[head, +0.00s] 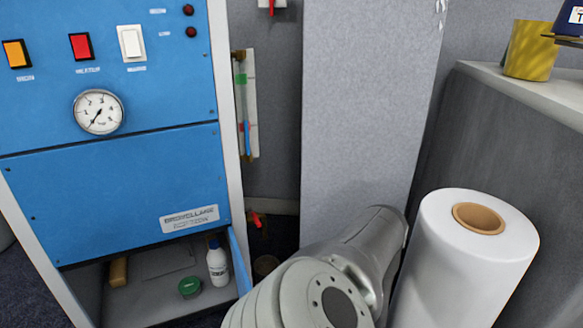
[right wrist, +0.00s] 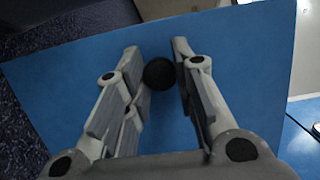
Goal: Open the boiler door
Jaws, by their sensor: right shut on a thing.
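The blue boiler (head: 110,180) stands at the left in the head view, with a gauge and switches on its front. Its lower compartment (head: 150,290) is open to view. The boiler door (head: 239,262) shows there as a narrow blue strip, swung out at the compartment's right side. In the right wrist view the door (right wrist: 235,60) is a broad blue panel with a round black knob (right wrist: 159,74). My right gripper (right wrist: 157,60) has its fingers on both sides of this knob and is shut on it. My right arm hides this gripper in the head view. My left gripper is not in view.
A white bottle (head: 217,264), a green-lidded jar (head: 190,287) and a brown object (head: 119,272) are in the compartment. A large white roll (head: 460,265) stands close right of my right arm. A grey partition (head: 365,110) rises behind.

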